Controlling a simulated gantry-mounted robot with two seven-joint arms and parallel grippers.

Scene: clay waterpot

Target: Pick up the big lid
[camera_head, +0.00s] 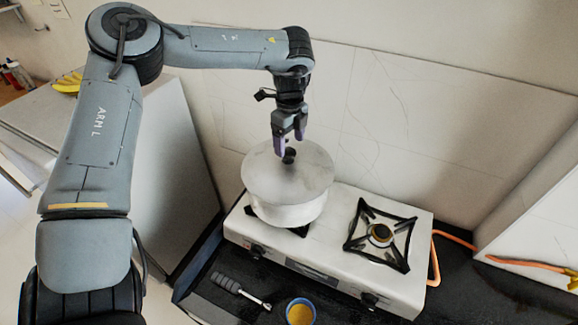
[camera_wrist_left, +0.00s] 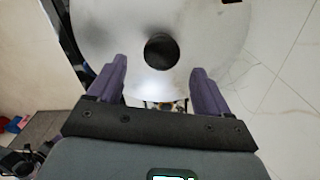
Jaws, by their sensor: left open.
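The big lid (camera_head: 262,173) is a pale grey disc lying flat on a white pot (camera_head: 290,214). The pot stands on the left burner of the white stove. The lid has a dark round knob (camera_head: 289,155) at its middle. My left gripper (camera_head: 289,142) is above the lid, pointing down, with its fingertips close to the knob. In the left wrist view the two purple fingers (camera_wrist_left: 158,82) are spread wide, with the knob (camera_wrist_left: 161,51) ahead between their lines. The fingers do not touch the knob there. My right gripper is not in view.
The stove's right burner (camera_head: 380,234) is empty. A dark-handled tool (camera_head: 240,291) and a blue cup (camera_head: 299,312) with yellow contents lie in front on the dark counter. An orange hose (camera_head: 436,262) runs at the right. The tiled wall (camera_head: 400,110) is close behind.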

